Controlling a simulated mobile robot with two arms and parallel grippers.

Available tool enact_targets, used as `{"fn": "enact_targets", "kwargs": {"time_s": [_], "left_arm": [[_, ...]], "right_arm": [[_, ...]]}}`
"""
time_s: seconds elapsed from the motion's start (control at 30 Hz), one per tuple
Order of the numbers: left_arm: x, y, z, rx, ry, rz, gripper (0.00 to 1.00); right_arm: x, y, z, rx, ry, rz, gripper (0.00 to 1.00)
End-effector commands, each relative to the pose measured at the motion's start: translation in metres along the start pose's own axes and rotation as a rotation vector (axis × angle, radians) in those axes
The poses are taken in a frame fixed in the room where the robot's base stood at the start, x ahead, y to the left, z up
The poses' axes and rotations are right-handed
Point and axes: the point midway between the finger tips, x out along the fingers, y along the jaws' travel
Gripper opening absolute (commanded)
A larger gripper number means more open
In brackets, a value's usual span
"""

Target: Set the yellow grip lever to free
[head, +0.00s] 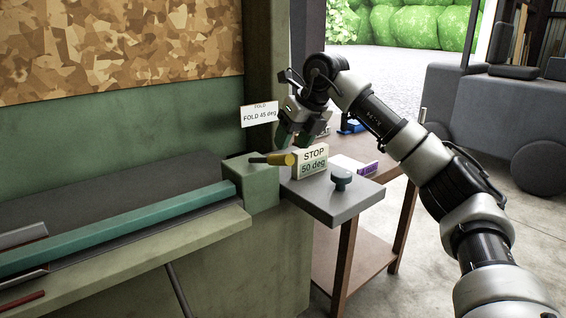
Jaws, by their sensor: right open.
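The yellow grip lever (283,159) sticks out from the top of the green end block (262,183) of the bench machine. It lies about level, its thick yellow end pointing right and its thin dark end to the left. My right gripper (302,138) hangs just above and to the right of the lever, fingers pointing down, open and apart from it. No marking for free is readable. My left gripper is not in view.
A sign reading "STOP 50 deg" (312,161) stands on the grey plate (335,205) beside a dark teal knob (341,179). A "FOLD 45 deg" sign (260,115) is behind. A brown table (385,160) holds small blue and purple items. A vehicle stands at right.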

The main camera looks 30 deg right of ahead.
Motion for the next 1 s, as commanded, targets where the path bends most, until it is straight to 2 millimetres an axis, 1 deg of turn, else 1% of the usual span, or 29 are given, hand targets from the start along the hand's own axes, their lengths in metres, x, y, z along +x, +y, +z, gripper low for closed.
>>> {"fn": "enact_targets", "kwargs": {"time_s": [0.03,0.1,0.2,0.3,0.5,0.73,0.77,1.0], "left_arm": [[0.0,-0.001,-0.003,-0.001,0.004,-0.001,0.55],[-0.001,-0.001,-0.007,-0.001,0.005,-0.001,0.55],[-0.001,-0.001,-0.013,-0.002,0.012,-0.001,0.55],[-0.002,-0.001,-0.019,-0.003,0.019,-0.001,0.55],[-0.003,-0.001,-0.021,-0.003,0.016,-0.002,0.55],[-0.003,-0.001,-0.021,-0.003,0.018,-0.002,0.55],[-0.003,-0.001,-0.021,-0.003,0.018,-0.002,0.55],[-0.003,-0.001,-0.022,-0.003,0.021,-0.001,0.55]], "right_arm": [[0.012,0.0,-0.001,-0.001,0.003,0.0,0.55],[0.026,0.0,-0.001,-0.001,0.004,0.001,0.55],[0.042,0.0,-0.001,-0.001,0.002,0.001,0.55],[0.053,0.001,0.0,0.0,0.001,0.003,0.55],[0.064,0.001,0.0,-0.001,0.0,0.003,0.55],[0.064,0.001,0.0,-0.001,0.0,0.003,0.55],[0.064,0.001,0.0,-0.001,-0.001,0.003,0.52],[0.064,0.001,0.0,-0.001,-0.001,0.003,0.15]]}}
